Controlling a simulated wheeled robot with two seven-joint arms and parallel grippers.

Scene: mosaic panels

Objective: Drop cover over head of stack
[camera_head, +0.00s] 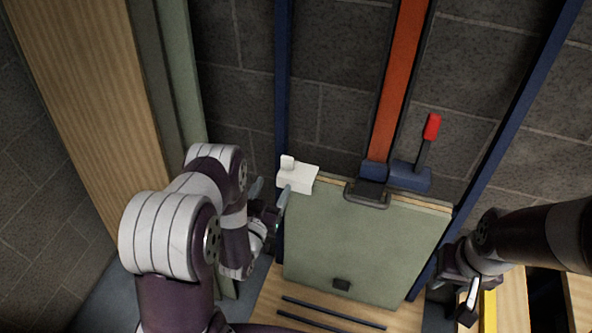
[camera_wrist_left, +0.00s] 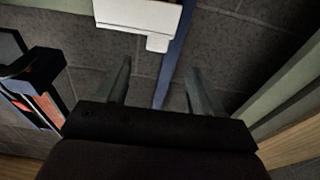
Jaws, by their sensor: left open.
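A stack of grey-green panels (camera_head: 360,240) leans upright against the back wall. A small white cover (camera_head: 299,177) with a raised knob sits at the top left corner of the stack; it also shows at the top of the left wrist view (camera_wrist_left: 135,14). Whether it is fully seated on the edge I cannot tell. My left gripper (camera_head: 272,192) is open and empty, just left of the cover, its fingers (camera_wrist_left: 158,88) apart from it. My right gripper (camera_head: 456,288) is low at the right, beside the stack, apparently open and empty.
An orange post (camera_head: 397,80) with a blue clamp (camera_head: 409,175) and red-tipped lever (camera_head: 432,127) stands behind the stack's top edge. A dark handle (camera_head: 366,195) is on that edge. Blue uprights (camera_head: 283,80) flank the stack. Dark rods (camera_head: 333,313) lie in front. Wooden boards (camera_head: 85,85) stand left.

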